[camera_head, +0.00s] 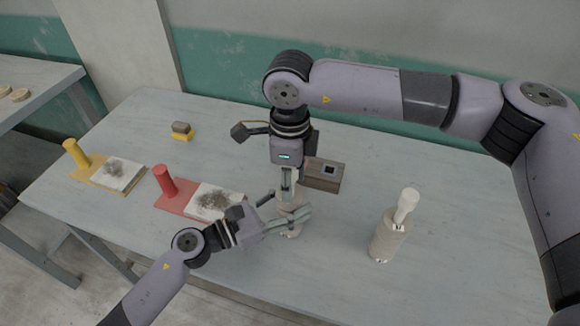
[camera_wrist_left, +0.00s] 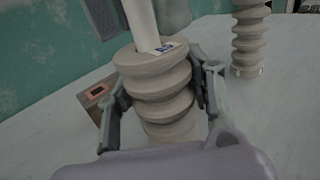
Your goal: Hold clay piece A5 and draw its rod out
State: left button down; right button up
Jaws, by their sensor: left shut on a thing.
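A ribbed, pale clay piece (camera_wrist_left: 165,95) stands between the fingers of my left gripper (camera_wrist_left: 155,105), which is shut on its side. In the head view the clay piece (camera_head: 291,231) is mostly hidden by my left gripper (camera_head: 287,220). My right gripper (camera_head: 287,192) points down from above, at the rod. A grey finger shows beside the rod in the left wrist view; whether it grips the rod is unclear.
Another ribbed clay piece (camera_head: 387,242) with a rod (camera_head: 406,205) stands to the right. A wooden block (camera_head: 322,177) with a square hole is behind the grippers. Red (camera_head: 175,206) and yellow (camera_head: 92,178) boards with trimmings lie left.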

jog(key=shift+f, duration=0.15)
grip_shut()
dwell(0.9)
